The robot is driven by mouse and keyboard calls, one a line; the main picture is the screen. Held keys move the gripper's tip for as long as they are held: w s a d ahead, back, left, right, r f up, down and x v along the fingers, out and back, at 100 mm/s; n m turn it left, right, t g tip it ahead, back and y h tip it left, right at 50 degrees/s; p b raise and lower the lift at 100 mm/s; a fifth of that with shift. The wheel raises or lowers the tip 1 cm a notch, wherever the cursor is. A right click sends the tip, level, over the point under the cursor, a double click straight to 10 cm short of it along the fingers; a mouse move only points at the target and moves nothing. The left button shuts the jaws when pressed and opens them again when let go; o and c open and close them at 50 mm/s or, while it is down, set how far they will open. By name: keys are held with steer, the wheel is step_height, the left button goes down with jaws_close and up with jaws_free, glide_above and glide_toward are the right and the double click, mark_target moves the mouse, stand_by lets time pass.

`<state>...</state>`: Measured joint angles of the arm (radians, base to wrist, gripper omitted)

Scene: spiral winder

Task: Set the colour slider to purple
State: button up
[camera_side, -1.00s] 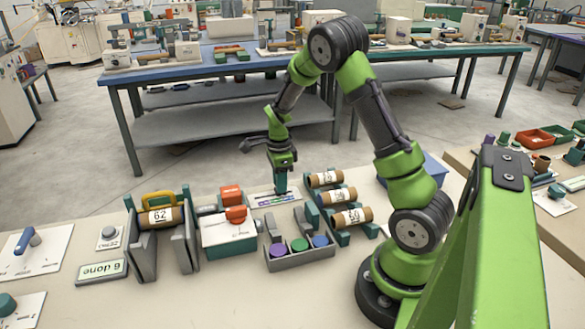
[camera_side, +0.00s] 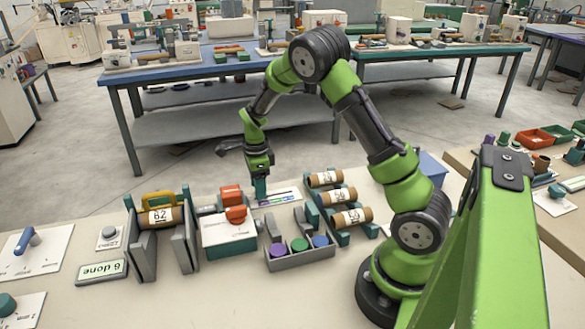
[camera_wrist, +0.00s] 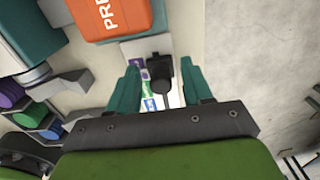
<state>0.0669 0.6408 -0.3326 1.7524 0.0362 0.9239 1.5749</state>
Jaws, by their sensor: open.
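The colour slider is a pale plate (camera_side: 290,193) with a strip of coloured patches, on the bench just right of the orange-topped machine. In the wrist view its black knob (camera_wrist: 160,75) stands at the end of the slot, beside the purple patch (camera_wrist: 144,74). Blue and green patches lie farther down the strip, toward my gripper. My gripper (camera_side: 260,194) is low over the left end of the plate. In the wrist view its two teal fingers (camera_wrist: 160,82) are open, one on each side of the knob, with gaps visible. Contact with the knob cannot be told.
The orange-topped machine (camera_side: 231,212) stands close left of my gripper. A grey tray (camera_side: 300,261) with purple, green and blue pieces is in front. A rack of cardboard rolls (camera_side: 341,196) stands to the right. Another roll (camera_side: 160,216) sits in a holder at left.

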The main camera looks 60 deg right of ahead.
step_height(320, 180, up, 17)
stand_by(0.5)
steer(key=s+a+r+n+t+y, duration=0.1)
steer(key=s+a+r+n+t, duration=0.1)
steer(key=s+a+n, duration=0.6)
steer(key=s+a+r+n+t+y, duration=0.1)
steer(key=s+a+r+n+t, duration=0.2)
steer(key=s+a+n, duration=0.6)
steer(key=s+n+t, duration=0.1)
steer(key=n+t, duration=0.1)
steer(key=n, duration=0.4)
steer(key=shift+r, duration=0.2)
